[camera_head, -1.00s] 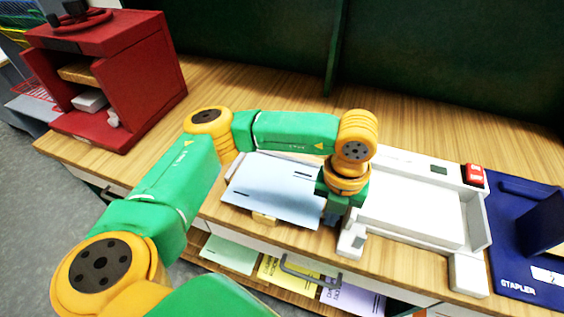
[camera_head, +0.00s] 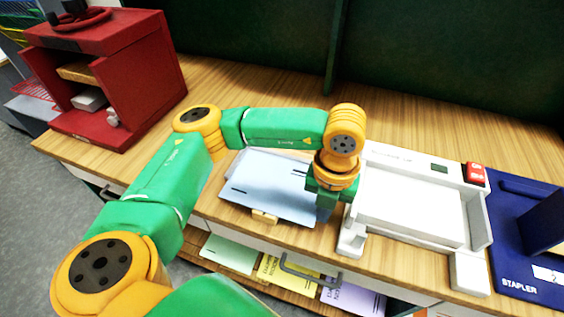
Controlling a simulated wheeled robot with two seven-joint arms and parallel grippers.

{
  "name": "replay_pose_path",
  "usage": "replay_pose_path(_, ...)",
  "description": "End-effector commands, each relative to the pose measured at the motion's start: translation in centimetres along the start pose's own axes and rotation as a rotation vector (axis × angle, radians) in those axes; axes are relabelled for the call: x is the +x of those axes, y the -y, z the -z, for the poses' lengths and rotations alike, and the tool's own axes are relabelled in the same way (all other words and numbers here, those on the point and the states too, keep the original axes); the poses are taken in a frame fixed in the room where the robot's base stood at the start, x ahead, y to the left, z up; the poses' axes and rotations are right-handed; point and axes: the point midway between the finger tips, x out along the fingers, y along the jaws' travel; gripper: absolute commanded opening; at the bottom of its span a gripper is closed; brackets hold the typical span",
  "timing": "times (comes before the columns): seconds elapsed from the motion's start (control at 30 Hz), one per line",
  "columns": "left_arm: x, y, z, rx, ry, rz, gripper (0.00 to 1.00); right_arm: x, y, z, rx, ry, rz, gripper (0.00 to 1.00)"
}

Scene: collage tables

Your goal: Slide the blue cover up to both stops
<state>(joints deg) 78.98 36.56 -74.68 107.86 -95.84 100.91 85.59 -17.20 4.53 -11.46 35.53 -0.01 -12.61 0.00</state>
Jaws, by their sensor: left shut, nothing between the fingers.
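The light blue cover (camera_head: 268,187) lies on the wooden table, left of the white tray-like device, with dark slot marks near its edges. A small tan piece shows under its front edge. The white device (camera_head: 410,213) has raised walls at its back and right and white blocks at its front corners. My left gripper (camera_head: 325,208) is shut with nothing in it, over the cover's right end beside the device's left side. Its fingertips are partly hidden, so I cannot tell whether they touch the cover. My right gripper is not in view.
A red button block (camera_head: 475,173) sits at the device's back right corner. A blue stapler base (camera_head: 527,240) stands right of it. A red press-like cabinet (camera_head: 105,80) stands at the back left. Coloured sheets (camera_head: 350,298) lie below the table edge. The table behind is clear.

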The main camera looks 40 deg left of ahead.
Motion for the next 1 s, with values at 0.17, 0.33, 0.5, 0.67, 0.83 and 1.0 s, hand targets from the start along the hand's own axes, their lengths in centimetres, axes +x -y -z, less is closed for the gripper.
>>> replay_pose_path(0.17,0.1,0.7,0.0,0.002,0.0,0.0,0.0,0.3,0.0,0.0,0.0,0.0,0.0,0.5)
replay_pose_path(0.33,-0.5,1.2,0.0,0.0,0.001,0.0,0.0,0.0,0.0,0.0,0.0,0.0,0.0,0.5)
replay_pose_path(0.5,-3.2,1.2,0.0,0.0,0.001,0.0,0.0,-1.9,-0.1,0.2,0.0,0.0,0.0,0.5)
replay_pose_path(0.67,-6.0,1.2,-0.1,-0.001,0.002,0.001,0.0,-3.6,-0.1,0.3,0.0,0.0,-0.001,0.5)
replay_pose_path(0.83,-7.2,1.2,0.0,-0.001,0.0,0.0,0.0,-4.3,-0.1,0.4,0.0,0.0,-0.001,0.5)
replay_pose_path(1.0,-7.0,1.2,0.0,0.0,0.0,0.0,0.0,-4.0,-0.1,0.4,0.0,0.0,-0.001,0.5)
